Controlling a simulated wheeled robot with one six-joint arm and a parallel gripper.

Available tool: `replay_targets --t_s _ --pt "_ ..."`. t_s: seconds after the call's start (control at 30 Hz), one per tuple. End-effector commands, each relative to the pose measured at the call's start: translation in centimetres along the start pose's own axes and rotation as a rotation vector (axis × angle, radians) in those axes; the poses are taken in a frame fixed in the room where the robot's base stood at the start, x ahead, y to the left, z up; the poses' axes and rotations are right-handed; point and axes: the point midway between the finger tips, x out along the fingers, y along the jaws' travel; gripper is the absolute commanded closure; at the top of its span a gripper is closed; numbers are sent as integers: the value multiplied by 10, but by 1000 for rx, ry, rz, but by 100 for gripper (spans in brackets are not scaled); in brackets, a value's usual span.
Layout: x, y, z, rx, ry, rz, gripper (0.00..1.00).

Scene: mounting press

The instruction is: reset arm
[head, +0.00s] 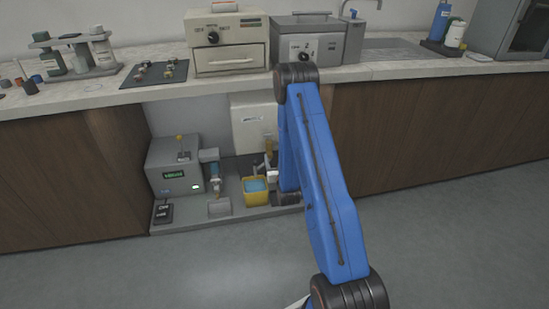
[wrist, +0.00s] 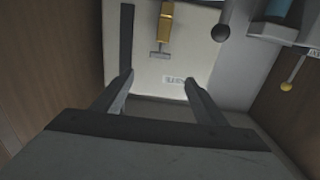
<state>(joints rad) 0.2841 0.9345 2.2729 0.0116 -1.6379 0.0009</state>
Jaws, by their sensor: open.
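My blue arm (head: 325,180) spans the head view from the bottom right up to the counter edge, then folds down into the recess under the counter. My gripper (wrist: 158,78) is open and empty in the wrist view, with its two dark fingers apart in front of a white panel (wrist: 182,48). In the head view the arm largely hides the gripper. The white unit (head: 252,122) stands at the back of the recess, partly behind the arm. A brass-coloured part (wrist: 165,22) shows on the panel beyond the fingertips, with a gap between.
In the recess are a grey press unit (head: 174,178) with a green display, a yellow container (head: 255,196) and a black pedal (head: 163,213). Wooden cabinets (head: 440,125) flank it. Appliances stand on the counter above. The floor in front (head: 200,270) is clear.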

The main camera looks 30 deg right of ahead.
Motion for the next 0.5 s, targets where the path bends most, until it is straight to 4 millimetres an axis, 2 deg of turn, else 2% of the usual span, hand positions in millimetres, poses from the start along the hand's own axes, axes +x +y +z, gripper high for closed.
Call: replay_targets --t_s 0.27,0.37,0.5 --pt "1 -1 -2 0 -2 -1 34" --pt "3 -4 -10 0 -13 -5 34" --pt "8 -13 -34 0 -55 -17 34"
